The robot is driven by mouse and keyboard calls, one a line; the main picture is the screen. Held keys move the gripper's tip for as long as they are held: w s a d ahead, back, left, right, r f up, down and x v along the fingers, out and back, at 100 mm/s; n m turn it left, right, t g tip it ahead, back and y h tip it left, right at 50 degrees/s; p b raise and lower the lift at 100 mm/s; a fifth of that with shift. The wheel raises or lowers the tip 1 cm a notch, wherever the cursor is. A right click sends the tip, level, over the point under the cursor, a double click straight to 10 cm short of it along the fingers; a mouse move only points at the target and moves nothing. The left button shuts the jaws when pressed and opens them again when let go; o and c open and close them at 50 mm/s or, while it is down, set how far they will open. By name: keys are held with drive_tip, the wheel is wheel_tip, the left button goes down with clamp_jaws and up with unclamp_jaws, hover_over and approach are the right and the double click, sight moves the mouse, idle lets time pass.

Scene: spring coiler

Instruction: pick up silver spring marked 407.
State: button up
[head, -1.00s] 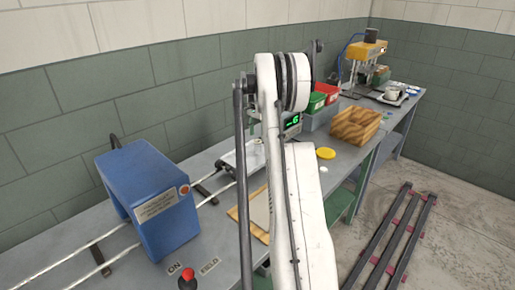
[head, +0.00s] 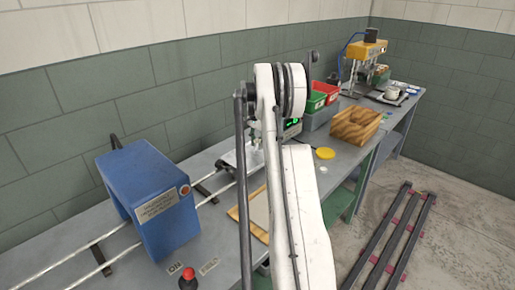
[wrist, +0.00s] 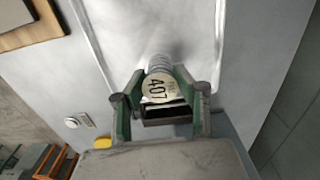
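The spring's lower part is partly hidden by the tag. In the head view my gripper (head: 255,143) is small, low over a pale tray, and my arm partly hides it.
A blue machine housing (head: 150,195) with rails stands to the left. A wooden-edged board (wrist: 28,22) lies beside the tray. A yellow lid (head: 325,153), green and red bins (head: 325,92) and a wooden crate (head: 356,125) are further right on the bench.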

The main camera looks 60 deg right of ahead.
drive_tip(key=c, duration=0.4)
drive_tip(key=shift+r, duration=0.1)
clamp_jaws()
